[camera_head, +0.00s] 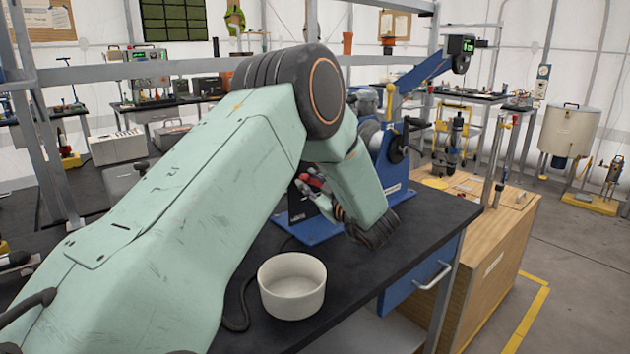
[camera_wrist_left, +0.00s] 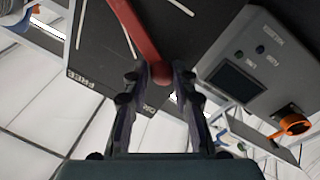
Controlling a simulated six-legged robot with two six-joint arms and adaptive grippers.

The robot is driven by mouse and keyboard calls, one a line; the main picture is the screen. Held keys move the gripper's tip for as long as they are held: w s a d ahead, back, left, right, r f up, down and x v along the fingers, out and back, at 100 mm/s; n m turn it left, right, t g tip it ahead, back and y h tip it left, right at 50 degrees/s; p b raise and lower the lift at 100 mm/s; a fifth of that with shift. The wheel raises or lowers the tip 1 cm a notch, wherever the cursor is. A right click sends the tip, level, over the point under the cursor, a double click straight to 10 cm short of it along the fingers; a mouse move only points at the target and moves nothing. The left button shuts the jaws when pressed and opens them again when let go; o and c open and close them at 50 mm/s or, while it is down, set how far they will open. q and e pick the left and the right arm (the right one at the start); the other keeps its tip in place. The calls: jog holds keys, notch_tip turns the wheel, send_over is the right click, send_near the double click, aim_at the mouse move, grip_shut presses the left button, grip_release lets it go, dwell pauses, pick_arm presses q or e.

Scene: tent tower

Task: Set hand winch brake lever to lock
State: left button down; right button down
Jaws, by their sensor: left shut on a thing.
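My left arm reaches across the head view, and its gripper (camera_head: 328,197) is low behind the forearm, partly hidden, beside red and dark parts on a blue-based machine (camera_head: 314,229) on the bench. In the left wrist view the fingers (camera_wrist_left: 160,76) are shut on the rounded end of a red lever (camera_wrist_left: 138,28). The lever lies across a dark plate (camera_wrist_left: 97,50) with white marks. The word FREE is at the plate's lower left. Another label, partly hidden, is by the left finger. My right gripper is not in view.
A white bowl (camera_head: 291,287) stands on the black bench top (camera_head: 432,222), near its front edge. A grey box with a dark screen (camera_wrist_left: 233,79) and an orange ring-shaped part (camera_wrist_left: 292,125) are right of the fingers. A wooden cabinet (camera_head: 492,262) stands right of the bench.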

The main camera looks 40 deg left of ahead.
pick_arm(q)
jog(key=f+n+b, duration=0.1)
jog(key=s+f+n+b, duration=0.1)
jog(key=f, duration=0.1)
jog(key=shift+s+f, duration=0.1)
jog(key=shift+s, duration=0.05)
jog(key=shift+s+f+n+b, duration=0.25)
jog(key=shift+f+n+b, duration=0.75)
jog(key=shift+n+b, duration=0.35)
jog(key=c, duration=1.4)
grip_release()
jog(key=shift+o, duration=1.2)
jog(key=shift+w+r+y, duration=0.1)
jog(key=shift+r+y, duration=0.05)
jog(key=shift+y, duration=0.15)
jog(key=v, duration=0.6)
jog(key=shift+d+r, duration=0.1)
jog(key=shift+d, duration=0.55)
